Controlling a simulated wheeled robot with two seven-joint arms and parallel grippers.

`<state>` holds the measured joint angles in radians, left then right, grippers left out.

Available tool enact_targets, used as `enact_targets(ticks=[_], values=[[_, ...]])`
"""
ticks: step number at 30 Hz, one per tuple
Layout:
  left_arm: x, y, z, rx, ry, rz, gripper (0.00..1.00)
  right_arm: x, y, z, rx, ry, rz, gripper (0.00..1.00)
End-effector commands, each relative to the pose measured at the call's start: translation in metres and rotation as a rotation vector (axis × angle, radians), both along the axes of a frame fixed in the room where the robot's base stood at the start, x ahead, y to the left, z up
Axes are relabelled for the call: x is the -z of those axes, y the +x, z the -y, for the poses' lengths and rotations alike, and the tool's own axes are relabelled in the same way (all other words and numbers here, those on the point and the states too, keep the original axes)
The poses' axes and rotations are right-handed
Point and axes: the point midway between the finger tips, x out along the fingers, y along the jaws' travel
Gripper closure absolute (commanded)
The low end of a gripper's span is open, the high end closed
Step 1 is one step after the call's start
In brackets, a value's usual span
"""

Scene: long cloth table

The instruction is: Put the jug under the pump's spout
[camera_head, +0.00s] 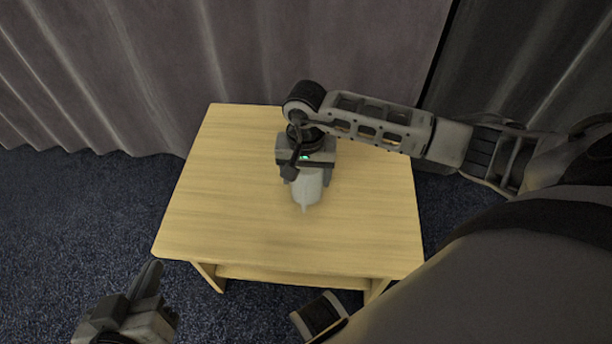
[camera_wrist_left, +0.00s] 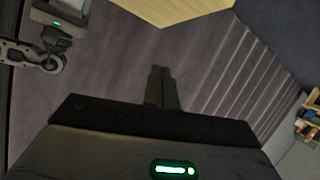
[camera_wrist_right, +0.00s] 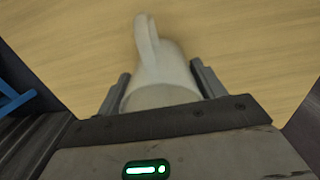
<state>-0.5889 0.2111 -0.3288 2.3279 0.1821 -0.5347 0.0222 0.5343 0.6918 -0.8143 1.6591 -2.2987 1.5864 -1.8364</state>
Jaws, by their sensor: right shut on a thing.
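The white jug (camera_head: 306,187) is over the middle of the wooden table, its narrow projecting part pointing toward the near edge. My right gripper (camera_head: 303,172) is shut on it. In the right wrist view the jug (camera_wrist_right: 162,75) sits between the two fingers (camera_wrist_right: 160,85), and its projecting part points away from the gripper. I cannot tell whether the jug touches the tabletop. My left gripper (camera_head: 150,275) is at the lower left, off the table, shut and empty, with its fingers together in the left wrist view (camera_wrist_left: 160,85). I cannot make out a pump or spout.
The wooden table (camera_head: 230,215) is otherwise bare where it shows; my right arm covers its far right. A blue part (camera_wrist_right: 12,100) shows at the left of the right wrist view. A shelf of small items (camera_wrist_left: 308,125) is at the left wrist view's edge. Curtains (camera_head: 240,50) hang behind.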

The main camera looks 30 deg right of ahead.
Motion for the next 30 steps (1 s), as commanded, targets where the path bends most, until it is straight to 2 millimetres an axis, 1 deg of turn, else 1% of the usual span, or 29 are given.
enact_targets(ticks=[1,4,11,12,13,14,23,26,29,30], values=[[-0.003,-0.001,0.001,0.004,-0.004,0.009,1.00,0.002,0.000,0.000,0.001,0.002,0.001,0.55],[-0.005,-0.002,0.002,0.008,-0.005,0.013,1.00,0.001,0.001,0.000,0.000,0.001,0.002,0.55],[0.000,-0.002,0.001,0.008,-0.004,0.015,1.00,0.006,0.001,0.000,0.000,0.000,0.002,0.55],[-0.003,-0.002,0.001,0.008,-0.006,0.018,1.00,0.004,0.001,0.000,0.000,0.000,0.003,0.23],[-0.003,-0.002,0.001,0.008,-0.006,0.018,1.00,0.004,0.001,0.000,0.000,0.000,0.002,0.15],[-0.003,-0.002,0.001,0.007,-0.006,0.019,1.00,0.004,0.001,0.000,0.000,0.000,0.002,0.10],[-0.006,-0.003,0.000,0.006,-0.006,0.019,1.00,0.002,0.000,0.000,0.000,0.000,0.001,0.10],[-0.007,-0.003,-0.001,0.005,0.002,0.005,1.00,-0.006,0.001,0.000,0.000,0.000,0.004,0.10],[-0.003,-0.004,-0.002,0.004,0.013,-0.019,1.00,-0.023,0.001,0.000,0.000,0.001,0.006,0.10],[-0.001,-0.004,-0.003,0.001,0.019,-0.031,1.00,-0.032,0.002,0.000,0.000,-0.001,0.007,0.10]])
